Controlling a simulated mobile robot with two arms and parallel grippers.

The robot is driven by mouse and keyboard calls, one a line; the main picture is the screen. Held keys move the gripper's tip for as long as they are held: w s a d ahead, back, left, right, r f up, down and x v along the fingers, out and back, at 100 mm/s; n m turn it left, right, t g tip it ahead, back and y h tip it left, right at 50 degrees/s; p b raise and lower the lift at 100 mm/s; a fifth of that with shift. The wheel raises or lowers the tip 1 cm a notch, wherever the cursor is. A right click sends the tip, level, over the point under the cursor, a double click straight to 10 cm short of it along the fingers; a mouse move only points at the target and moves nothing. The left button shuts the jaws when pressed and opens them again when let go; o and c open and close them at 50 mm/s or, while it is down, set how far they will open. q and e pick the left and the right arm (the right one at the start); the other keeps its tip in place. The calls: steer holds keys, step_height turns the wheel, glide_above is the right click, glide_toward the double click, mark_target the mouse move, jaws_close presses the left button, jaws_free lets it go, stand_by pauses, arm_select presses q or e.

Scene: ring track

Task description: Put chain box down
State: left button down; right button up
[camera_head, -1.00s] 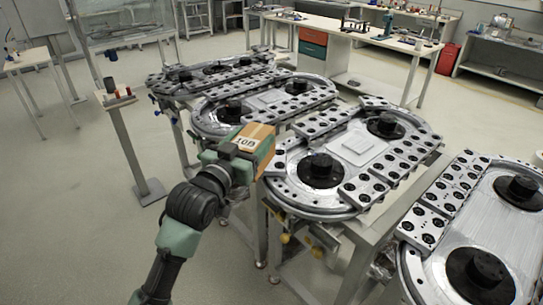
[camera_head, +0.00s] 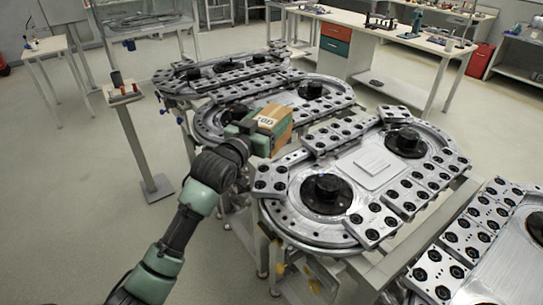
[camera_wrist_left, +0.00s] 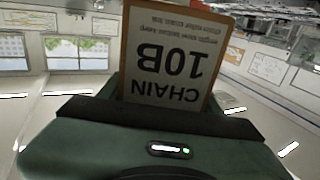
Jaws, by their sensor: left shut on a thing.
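The chain box (camera_head: 272,124) is a brown cardboard box with a white label. In the left wrist view the label on the chain box (camera_wrist_left: 167,58) reads "CHAIN 10B", upside down. My left gripper (camera_head: 256,136) is shut on it and holds it up near the left end of the middle ring track (camera_head: 370,170). I cannot tell how high the box is above the track. The green gripper body hides part of the box. My right gripper is not in view.
More ring tracks stand behind (camera_head: 215,124) and at the front right (camera_head: 500,235). A small stand (camera_head: 122,97) with small items is at the left. A workbench (camera_head: 400,38) runs along the back. Open floor lies at the left.

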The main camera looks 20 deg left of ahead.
arm_select(q)
steer(key=f, duration=0.6)
steer(key=shift+w+d+f+p, duration=0.1)
steer(key=shift+w+f+p, duration=0.1)
steer(key=shift+f+p, duration=0.15)
steer(key=shift+f, duration=2.65)
steer(key=shift+f, duration=0.1)
steer(key=shift+c, duration=1.9)
jaws_free()
steer(key=shift+f, duration=0.2)
steer(key=shift+o, duration=0.3)
steer(key=shift+s, duration=0.1)
steer(key=shift+r, duration=0.1)
steer(key=b+v, duration=0.1)
steer(key=v, duration=1.1)
